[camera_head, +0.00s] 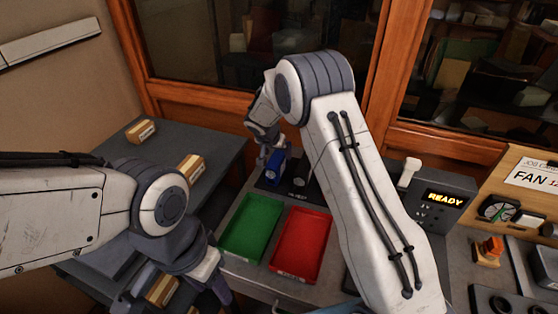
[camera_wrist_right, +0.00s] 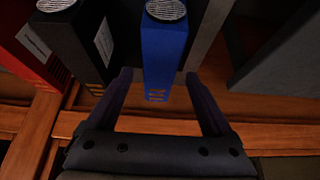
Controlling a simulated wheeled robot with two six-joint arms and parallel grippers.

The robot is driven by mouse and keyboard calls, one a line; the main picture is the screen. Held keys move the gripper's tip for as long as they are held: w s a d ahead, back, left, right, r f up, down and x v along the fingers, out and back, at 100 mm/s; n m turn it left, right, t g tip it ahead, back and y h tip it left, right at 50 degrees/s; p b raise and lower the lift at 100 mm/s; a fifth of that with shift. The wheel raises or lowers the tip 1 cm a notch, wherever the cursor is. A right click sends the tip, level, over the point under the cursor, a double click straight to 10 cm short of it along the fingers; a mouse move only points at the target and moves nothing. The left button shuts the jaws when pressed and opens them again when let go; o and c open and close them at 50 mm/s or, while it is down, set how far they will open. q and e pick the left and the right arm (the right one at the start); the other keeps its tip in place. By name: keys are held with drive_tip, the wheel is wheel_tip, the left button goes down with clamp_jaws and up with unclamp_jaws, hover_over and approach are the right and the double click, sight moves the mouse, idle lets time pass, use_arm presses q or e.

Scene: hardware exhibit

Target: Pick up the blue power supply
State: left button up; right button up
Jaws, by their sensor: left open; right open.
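The blue power supply (camera_head: 277,161) stands at the back of the bench in the head view, partly hidden by my right gripper (camera_head: 267,152). In the right wrist view the blue power supply (camera_wrist_right: 165,52) lies between the two open fingers of my right gripper (camera_wrist_right: 160,95), with a gap visible on each side. It has a round grille on one end and orange marks at the other. My left gripper (camera_head: 207,290) is low at the left, near a small cardboard box (camera_head: 162,288), and looks empty.
In the right wrist view a black unit (camera_wrist_right: 85,45) and a red unit (camera_wrist_right: 30,60) stand to the left, and grey surfaces to the right. A green tray (camera_head: 231,247) and a red tray (camera_head: 290,272) lie in front. A READY display (camera_head: 444,199) stands at the right.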

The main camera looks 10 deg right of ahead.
drive_tip(key=shift+w+d+f, duration=0.1)
drive_tip(key=shift+w+f, duration=0.1)
drive_tip(key=shift+f, duration=0.2)
drive_tip(key=shift+w+d+f+p, duration=0.25)
drive_tip(key=shift+f+p, duration=0.15)
drive_tip(key=shift+f, duration=0.05)
drive_tip(key=p+x, duration=0.1)
drive_tip(key=x, duration=0.2)
drive_tip(key=shift+w+d+f, duration=0.1)
drive_tip(key=shift+d+f, duration=0.05)
drive_tip(key=shift+w+f, duration=0.15)
drive_tip(key=shift+f, duration=0.2)
drive_tip(key=shift+f+b, duration=0.3)
drive_tip(key=shift+b, duration=0.25)
clamp_jaws()
idle(1.2)
